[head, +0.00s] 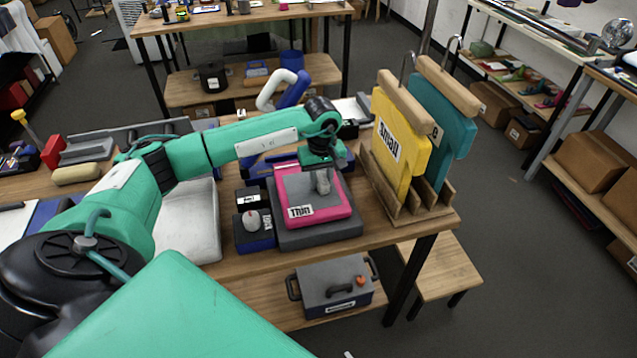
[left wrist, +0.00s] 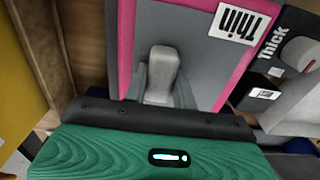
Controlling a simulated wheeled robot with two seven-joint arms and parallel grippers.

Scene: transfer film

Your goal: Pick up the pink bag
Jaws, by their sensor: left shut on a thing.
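The pink bag (head: 330,212) is a flat pink-edged piece with a grey top and a white "Thin" label. It lies on a dark grey block (head: 318,236) on the wooden table. In the left wrist view the bag's pink edge (left wrist: 126,45) and label are close below. My left gripper (head: 322,182) is over the middle of the bag, shut on the pale grey upright handle (left wrist: 162,68) on its top. The gripper hides part of the handle. I cannot tell whether the bag is lifted off the block. My right gripper is not in view.
A wooden rack (head: 408,205) with a yellow "Small" shirt shape (head: 388,150) and a teal one (head: 452,130) stands close to the right. Small dark boxes (head: 256,240), one marked "Thick", are close on the left. A grey lidded case (head: 335,292) sits on the lower shelf.

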